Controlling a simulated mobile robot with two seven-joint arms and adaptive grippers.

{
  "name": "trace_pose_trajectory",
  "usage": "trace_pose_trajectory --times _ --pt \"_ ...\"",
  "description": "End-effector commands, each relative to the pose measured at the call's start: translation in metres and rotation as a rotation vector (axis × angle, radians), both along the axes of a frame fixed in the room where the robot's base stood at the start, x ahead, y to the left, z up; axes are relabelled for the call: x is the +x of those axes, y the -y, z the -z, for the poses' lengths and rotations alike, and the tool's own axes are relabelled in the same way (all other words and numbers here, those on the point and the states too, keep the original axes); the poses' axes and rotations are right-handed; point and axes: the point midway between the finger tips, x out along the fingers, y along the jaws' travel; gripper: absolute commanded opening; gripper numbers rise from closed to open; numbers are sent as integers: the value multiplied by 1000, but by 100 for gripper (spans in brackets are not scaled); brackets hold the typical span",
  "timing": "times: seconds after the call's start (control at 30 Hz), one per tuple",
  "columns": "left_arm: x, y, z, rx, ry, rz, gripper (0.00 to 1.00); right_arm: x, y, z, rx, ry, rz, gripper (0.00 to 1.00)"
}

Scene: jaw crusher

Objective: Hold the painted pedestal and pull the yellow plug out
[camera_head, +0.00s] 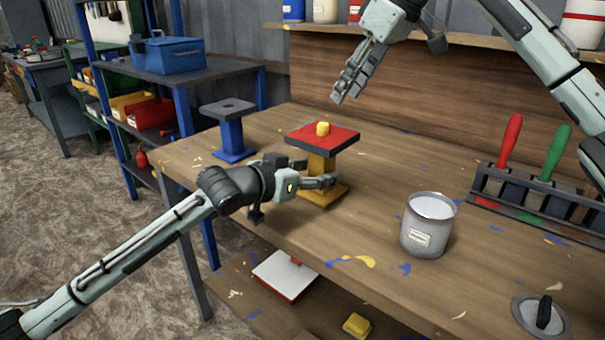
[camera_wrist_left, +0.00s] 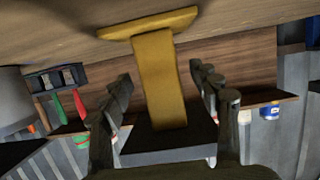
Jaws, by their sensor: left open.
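The painted pedestal has a red top (camera_head: 322,138), a yellow column (camera_head: 321,165) and a yellow base, and stands upright on the workbench. The yellow plug (camera_head: 323,128) sits in the middle of its top. My left gripper (camera_head: 330,181) is open at the column. In the left wrist view, which is upside down, the yellow column (camera_wrist_left: 160,80) stands between the two open fingers (camera_wrist_left: 165,90). My right gripper (camera_head: 349,97) is above and behind the pedestal, apart from the plug, with nothing visible in it. Its finger gap is not clear from this angle.
A blue pedestal (camera_head: 231,130) stands at the back left of the workbench (camera_head: 400,165). A grey can (camera_head: 428,226) is to the right, with a rack of red- and green-handled tools (camera_head: 535,190) beyond it. A round lid (camera_head: 541,315) lies at the front right.

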Motion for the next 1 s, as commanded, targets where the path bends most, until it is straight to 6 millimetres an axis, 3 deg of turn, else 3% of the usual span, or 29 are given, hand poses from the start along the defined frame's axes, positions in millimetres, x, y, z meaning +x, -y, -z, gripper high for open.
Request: trace_pose_trajectory --times 0.2,0.57,1.0 --pt "19 14 6 0 2 -1 62 0 0 0 0 0 0 34" --pt "23 16 8 1 2 0 62 0 0 0 0 0 0 34" --pt "23 16 8 1 2 0 7 0 0 0 0 0 0 34"
